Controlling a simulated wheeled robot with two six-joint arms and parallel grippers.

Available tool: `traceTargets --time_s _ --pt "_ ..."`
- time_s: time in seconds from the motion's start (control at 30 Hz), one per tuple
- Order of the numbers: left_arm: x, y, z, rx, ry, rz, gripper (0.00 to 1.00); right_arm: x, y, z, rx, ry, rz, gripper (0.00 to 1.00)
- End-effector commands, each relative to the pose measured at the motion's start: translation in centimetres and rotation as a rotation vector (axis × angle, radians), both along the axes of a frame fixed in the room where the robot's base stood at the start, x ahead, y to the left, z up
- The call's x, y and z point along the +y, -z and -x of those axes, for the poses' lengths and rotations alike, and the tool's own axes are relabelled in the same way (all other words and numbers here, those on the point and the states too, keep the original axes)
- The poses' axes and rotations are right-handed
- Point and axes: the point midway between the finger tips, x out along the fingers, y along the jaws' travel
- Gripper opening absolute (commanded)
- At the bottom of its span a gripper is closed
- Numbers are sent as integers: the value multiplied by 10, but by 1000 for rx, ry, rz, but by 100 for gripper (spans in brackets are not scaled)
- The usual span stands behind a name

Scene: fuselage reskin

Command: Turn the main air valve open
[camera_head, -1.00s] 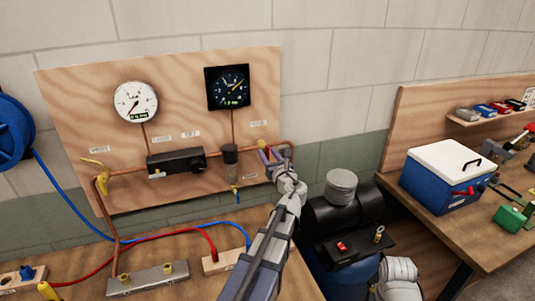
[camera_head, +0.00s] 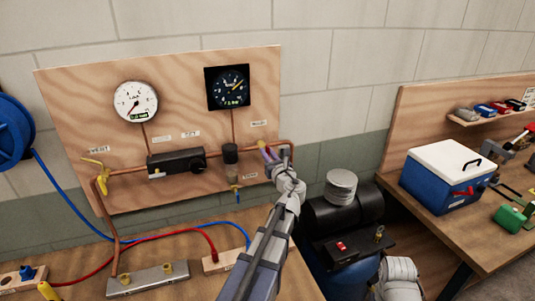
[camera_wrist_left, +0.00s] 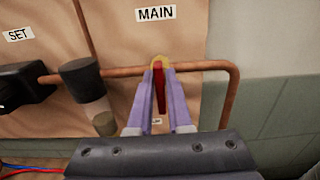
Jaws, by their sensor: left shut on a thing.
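The main air valve has a brass body (camera_wrist_left: 160,62) on the copper pipe, below the MAIN label (camera_wrist_left: 156,13) in the left wrist view. Its red lever (camera_wrist_left: 160,92) points down toward the wrist camera, between the purple fingers. My left gripper (camera_head: 266,151) is at the right end of the pipe board in the head view. It is shut on the red lever, with a finger on each side in the left wrist view (camera_wrist_left: 160,78). In the head view the gripper mostly hides the valve.
The wooden board (camera_head: 70,100) carries a white gauge (camera_head: 135,101), a black gauge (camera_head: 228,87), a black regulator (camera_head: 177,161) and a dark filter (camera_head: 230,154) just left of the valve. A black compressor tank (camera_head: 340,215) stands right of my arm.

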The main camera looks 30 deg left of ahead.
Motion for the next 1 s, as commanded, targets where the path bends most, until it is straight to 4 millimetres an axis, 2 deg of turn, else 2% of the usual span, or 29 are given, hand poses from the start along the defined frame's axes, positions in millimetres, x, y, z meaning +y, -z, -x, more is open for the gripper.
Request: traceTargets --time_s 0.47,1.0 --pt "0 0 1 -60 0 51 0 0 0 0 0 0 0 50" --pt "2 1 3 -421 0 359 0 0 1 0 0 0 0 50"
